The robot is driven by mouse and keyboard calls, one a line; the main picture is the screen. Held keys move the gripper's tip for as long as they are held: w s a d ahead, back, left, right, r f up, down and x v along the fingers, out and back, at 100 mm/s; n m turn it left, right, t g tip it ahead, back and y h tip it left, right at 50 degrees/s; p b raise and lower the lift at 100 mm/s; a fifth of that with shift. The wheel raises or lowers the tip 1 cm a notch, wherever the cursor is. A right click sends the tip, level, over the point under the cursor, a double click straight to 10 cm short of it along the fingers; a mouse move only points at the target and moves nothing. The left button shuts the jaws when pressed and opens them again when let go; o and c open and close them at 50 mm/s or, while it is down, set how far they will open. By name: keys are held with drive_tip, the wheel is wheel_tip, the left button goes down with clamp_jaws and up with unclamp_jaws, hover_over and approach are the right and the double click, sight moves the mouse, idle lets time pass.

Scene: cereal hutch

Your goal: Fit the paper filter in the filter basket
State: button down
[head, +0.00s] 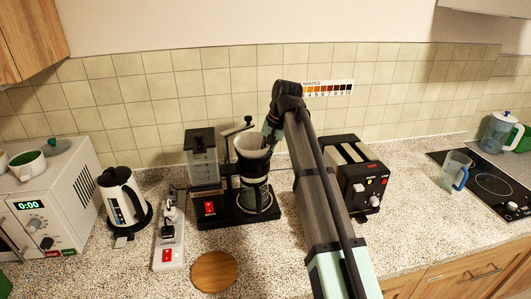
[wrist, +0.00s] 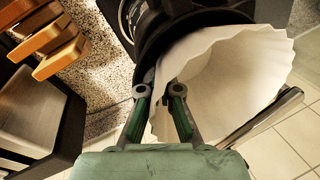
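The coffee maker (head: 213,217) stands on the counter against the tiled wall. The white, pleated paper filter (head: 252,143) sits at its dark filter basket (head: 254,168), above the glass carafe (head: 257,198). In the wrist view the filter (wrist: 235,75) opens wide, with its outer wall against the dark basket rim (wrist: 185,28). My gripper (wrist: 158,90) reaches the filter's near edge. Its fingertips are apart, with the paper wall passing between them. The head view shows my gripper (head: 270,130) at the filter's upper right. The filter's bottom is hidden.
A black toaster (head: 357,178) stands close to the right of my arm. A power strip (head: 170,232), kettle (head: 124,200) and microwave (head: 70,195) are to the left. A round wooden board (head: 214,271) lies in front. The counter right of the toaster has free room.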

drive_tip(key=shift+f, duration=0.1)
drive_tip(key=c, duration=1.2)
unclamp_jaws()
drive_tip(key=shift+c, duration=0.2)
